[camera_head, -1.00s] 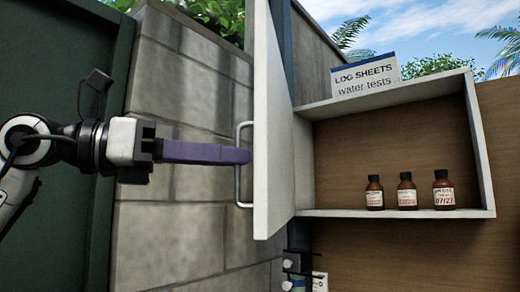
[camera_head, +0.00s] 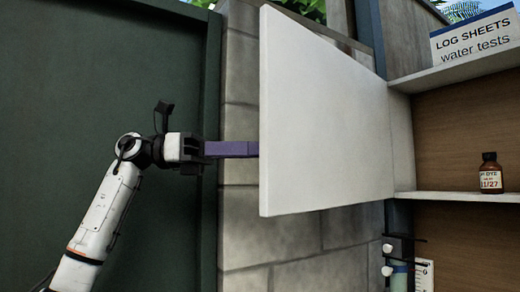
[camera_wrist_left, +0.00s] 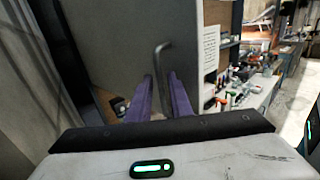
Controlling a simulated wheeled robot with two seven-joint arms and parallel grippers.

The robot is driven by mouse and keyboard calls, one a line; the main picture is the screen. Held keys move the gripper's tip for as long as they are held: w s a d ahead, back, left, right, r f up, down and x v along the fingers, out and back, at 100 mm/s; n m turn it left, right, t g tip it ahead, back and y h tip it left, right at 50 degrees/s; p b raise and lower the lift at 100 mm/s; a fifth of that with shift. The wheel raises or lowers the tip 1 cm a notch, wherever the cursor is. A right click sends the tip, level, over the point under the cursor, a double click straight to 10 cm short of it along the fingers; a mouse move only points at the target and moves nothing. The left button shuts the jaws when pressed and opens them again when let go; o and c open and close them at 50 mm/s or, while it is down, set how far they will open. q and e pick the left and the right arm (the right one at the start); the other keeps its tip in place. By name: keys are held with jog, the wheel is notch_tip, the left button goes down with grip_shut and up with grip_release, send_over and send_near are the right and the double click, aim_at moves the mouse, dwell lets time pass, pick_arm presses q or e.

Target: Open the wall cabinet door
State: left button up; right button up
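The white wall cabinet door (camera_head: 325,115) stands swung wide open to the left, its inner face toward the head camera. My left gripper (camera_head: 258,149) reaches in from the left, and its purple fingers pass behind the door's free edge, where the tips are hidden. In the left wrist view, the grey bar handle (camera_wrist_left: 161,60) stands out from the door's outer face (camera_wrist_left: 125,50). The left gripper's fingers (camera_wrist_left: 160,78) are apart, with the handle's bar between them; contact is unclear. My right gripper is not in view.
The cabinet's shelf (camera_head: 460,196) holds a brown bottle (camera_head: 491,173), with a log sheets sign (camera_head: 475,38) on top. A dark green panel (camera_head: 100,80) stands behind my left arm, beside a block wall (camera_head: 240,240). A cluttered bench (camera_wrist_left: 250,95) shows in the wrist view.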

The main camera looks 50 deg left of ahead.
pick_arm(q)
jog(key=shift+o, duration=0.4)
jog(key=v, duration=0.7)
jog(key=shift+s+a, duration=0.15)
jog(key=shift+a, duration=0.05)
